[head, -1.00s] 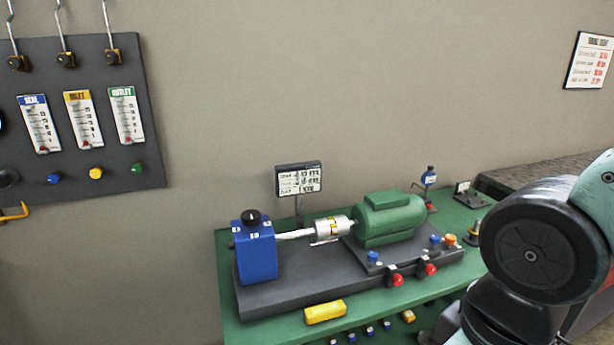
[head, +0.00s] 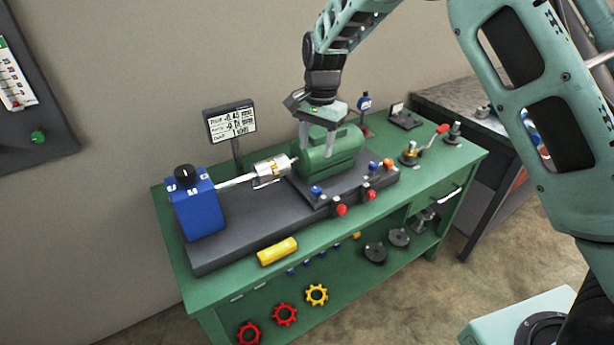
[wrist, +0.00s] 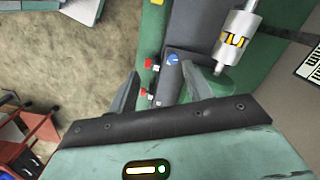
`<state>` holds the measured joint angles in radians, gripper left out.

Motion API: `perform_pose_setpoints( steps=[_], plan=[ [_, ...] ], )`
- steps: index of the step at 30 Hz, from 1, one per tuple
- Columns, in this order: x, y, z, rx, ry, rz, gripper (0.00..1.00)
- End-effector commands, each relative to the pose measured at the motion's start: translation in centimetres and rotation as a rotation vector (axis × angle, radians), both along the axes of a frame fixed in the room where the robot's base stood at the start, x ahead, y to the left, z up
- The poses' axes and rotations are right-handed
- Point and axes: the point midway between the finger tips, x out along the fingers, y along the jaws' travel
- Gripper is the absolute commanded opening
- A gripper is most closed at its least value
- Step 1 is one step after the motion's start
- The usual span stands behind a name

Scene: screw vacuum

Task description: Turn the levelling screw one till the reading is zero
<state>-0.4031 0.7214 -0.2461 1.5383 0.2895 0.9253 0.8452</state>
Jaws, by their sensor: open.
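The green motor (head: 335,158) sits on a dark base on the green bench. Small blue (head: 316,191) and orange (head: 388,163) knobs and two red knobs (head: 341,210) stand around it; I cannot tell which is screw one. The display (head: 231,121) behind shows several lines of figures, too small to read surely. My gripper (head: 318,140) is open and empty, pointing down over the motor and hiding part of it. In the wrist view, a blue knob (wrist: 172,59) and red knobs (wrist: 148,64) show between and near the fingers (wrist: 163,80).
A blue block (head: 196,208) joins the motor by a shaft and silver coupling (head: 272,170). A yellow bar (head: 277,251) lies at the bench front. A red-handled fitting (head: 425,148) stands at the right.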

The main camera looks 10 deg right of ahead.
Motion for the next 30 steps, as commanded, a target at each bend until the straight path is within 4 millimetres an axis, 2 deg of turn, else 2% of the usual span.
perform_pose_setpoints(
  steps=[1,3,7,14,30],
  plan=[
    [1.6,-0.9,-0.5,-0.021,-0.003,-0.056,0.5],
    [3.1,-1.8,-1.0,-0.044,-0.008,-0.121,0.5],
    [4.5,-2.7,-1.6,-0.066,-0.014,-0.181,0.5],
    [4.7,-2.9,-3.7,-0.069,-0.012,-0.192,0.5],
    [4.6,-2.9,-14.6,-0.069,-0.012,-0.188,0.5]
  ],
)
